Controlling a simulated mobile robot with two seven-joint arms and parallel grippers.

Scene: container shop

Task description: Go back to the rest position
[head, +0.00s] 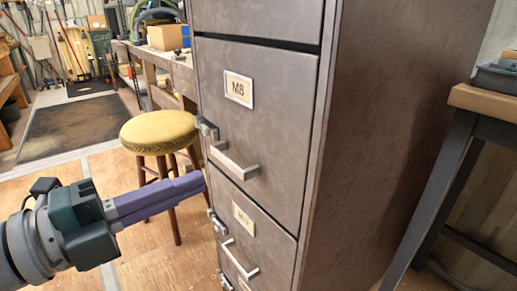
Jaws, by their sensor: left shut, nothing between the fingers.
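My left gripper (198,182) comes in from the lower left, with purple fingers closed together and nothing between them. Its tips are at the left front edge of a grey metal filing cabinet (270,130), below the handle of the drawer labelled M8 (238,89). I cannot tell whether the tips touch the cabinet. The drawers in view look closed. My right gripper is not in view.
A round stool with a yellow seat (160,131) stands left of the cabinet, behind my left gripper. A wooden workbench (165,68) is behind it. A table with dark legs (440,180) stands at the right. Open floor with a dark mat (75,127) lies at the far left.

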